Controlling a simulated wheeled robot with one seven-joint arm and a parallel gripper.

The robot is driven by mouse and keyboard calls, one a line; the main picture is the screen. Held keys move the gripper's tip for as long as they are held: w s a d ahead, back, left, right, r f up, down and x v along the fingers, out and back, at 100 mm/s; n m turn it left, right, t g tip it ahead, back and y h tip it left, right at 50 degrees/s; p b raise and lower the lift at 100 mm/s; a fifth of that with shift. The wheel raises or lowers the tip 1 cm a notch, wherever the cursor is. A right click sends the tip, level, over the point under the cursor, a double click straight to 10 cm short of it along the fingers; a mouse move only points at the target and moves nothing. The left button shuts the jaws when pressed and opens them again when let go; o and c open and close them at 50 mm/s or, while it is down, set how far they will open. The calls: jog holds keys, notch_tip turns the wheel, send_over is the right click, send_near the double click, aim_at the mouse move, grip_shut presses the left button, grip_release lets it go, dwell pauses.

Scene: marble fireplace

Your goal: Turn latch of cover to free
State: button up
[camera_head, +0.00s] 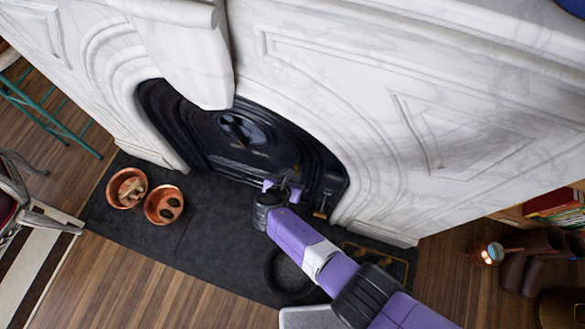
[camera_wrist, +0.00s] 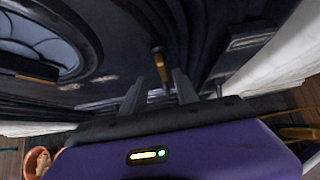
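The black fireplace cover (camera_head: 262,148) sits in the marble arch, with a round window in its upper part. In the wrist view the cover (camera_wrist: 105,62) fills the upper left, with the window at its left edge. A small latch (camera_wrist: 161,66) with a brass-coloured end stands out from the dark metal. My gripper (camera_wrist: 158,78) is open, its two grey fingers apart, one on each side of the latch in the picture. I cannot tell whether either finger touches it. In the head view my gripper (camera_head: 283,188) is at the lower right of the cover and I cannot make out the latch.
The white marble surround (camera_head: 345,105) encloses the cover closely. Two copper bowls (camera_head: 127,188) (camera_head: 165,204) stand on the dark hearth (camera_head: 210,245) at left. A dark round pot (camera_head: 290,275) is under my arm. The hearth between bowls and arm is clear.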

jog(key=shift+p+v, duration=0.3)
jog(key=shift+v, duration=0.85)
